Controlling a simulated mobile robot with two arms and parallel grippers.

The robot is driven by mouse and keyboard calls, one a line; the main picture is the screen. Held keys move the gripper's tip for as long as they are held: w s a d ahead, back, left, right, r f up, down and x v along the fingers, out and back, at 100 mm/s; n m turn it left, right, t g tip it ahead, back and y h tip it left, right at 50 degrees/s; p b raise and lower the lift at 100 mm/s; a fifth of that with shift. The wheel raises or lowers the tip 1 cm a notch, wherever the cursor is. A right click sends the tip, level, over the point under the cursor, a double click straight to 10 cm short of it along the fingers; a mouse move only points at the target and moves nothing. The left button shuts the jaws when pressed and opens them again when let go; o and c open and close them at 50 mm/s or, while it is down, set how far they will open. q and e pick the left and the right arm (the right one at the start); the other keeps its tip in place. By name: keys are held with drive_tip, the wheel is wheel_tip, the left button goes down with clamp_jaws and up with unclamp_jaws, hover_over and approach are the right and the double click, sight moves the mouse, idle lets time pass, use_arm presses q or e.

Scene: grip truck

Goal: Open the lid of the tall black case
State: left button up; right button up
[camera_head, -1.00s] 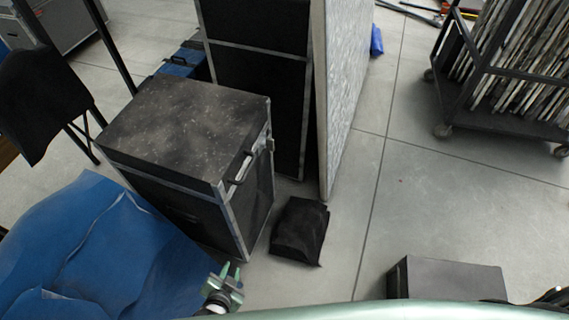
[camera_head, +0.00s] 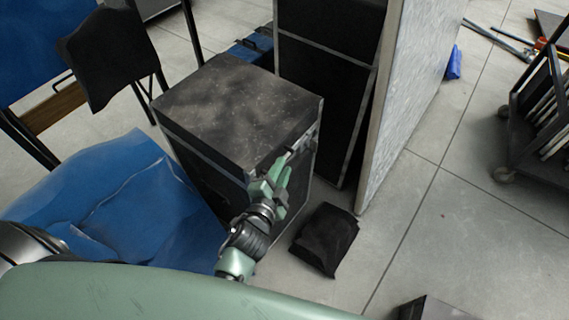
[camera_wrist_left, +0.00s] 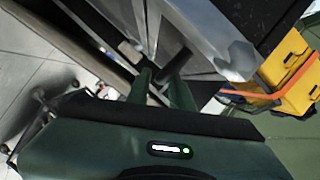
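The tall black case (camera_head: 228,105) stands left of centre in the head view, its dark speckled lid shut and its edges silver. A handle (camera_head: 297,148) sits on its right-hand side just below the top. My left gripper (camera_head: 273,178) is at that side, close to the handle, with its green fingers apart. In the left wrist view the two fingers (camera_wrist_left: 160,88) are spread, with a dark bar and silver metal edging just beyond them. I cannot tell whether they touch the handle. My right gripper is not in view.
A black bag (camera_head: 325,238) lies on the floor right of the case. A blue sheet (camera_head: 120,200) covers the floor at left. A taller black case (camera_head: 325,75) and a pale panel (camera_head: 405,100) stand behind. A cart (camera_head: 540,115) is at far right, with open floor before it.

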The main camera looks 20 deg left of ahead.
use_arm(q)
drive_tip(key=shift+x, duration=1.05)
drive_tip(key=shift+s, duration=0.1)
clamp_jaws()
drive_tip(key=shift+f, duration=0.1)
idle(0.4)
